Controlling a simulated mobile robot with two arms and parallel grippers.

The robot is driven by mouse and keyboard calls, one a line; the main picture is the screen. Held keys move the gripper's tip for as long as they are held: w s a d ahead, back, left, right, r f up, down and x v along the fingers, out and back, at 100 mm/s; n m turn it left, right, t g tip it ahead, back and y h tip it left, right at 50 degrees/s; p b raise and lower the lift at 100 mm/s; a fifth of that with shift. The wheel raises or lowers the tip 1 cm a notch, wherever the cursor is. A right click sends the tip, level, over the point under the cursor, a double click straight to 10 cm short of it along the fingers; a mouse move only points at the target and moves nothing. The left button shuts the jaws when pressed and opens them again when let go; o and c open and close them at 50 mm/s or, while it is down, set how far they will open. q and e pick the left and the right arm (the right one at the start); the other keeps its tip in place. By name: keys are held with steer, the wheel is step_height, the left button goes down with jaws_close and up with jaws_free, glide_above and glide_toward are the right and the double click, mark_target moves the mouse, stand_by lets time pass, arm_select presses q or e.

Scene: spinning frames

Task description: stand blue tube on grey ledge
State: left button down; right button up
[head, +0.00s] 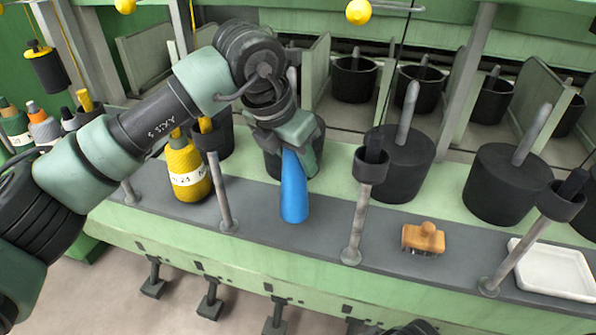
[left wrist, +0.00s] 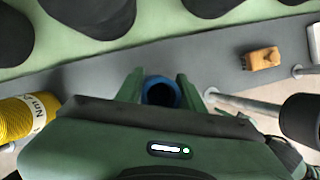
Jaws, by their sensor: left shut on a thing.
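The blue tube (head: 294,190) is upright, with its wide end down at the grey ledge (head: 258,205). I cannot tell whether its bottom touches the ledge. My left gripper (head: 290,145) is shut on its upper part from above. In the left wrist view the tube (left wrist: 161,91) sits between the two fingers (left wrist: 160,88), and its round open top shows. The grey ledge (left wrist: 215,62) runs behind it there. My right gripper is not clearly in view.
A yellow yarn bobbin (head: 186,168) stands left of the tube. Metal posts (head: 222,192) and (head: 357,222) rise on either side. A wooden brush (head: 423,238) and a white tray (head: 553,268) lie to the right. Black cans (head: 400,165) stand behind.

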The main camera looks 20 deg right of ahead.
arm_select(q)
step_height(320, 180, down, 3)
steer(key=shift+r, duration=0.1)
steer(key=shift+w+d+f, duration=0.1)
steer(key=shift+w+f, duration=0.1)
steer(key=shift+f, duration=0.05)
steer(key=shift+f+b, duration=0.1)
steer(key=shift+b, duration=0.3)
steer(key=c, duration=0.9)
jaws_free()
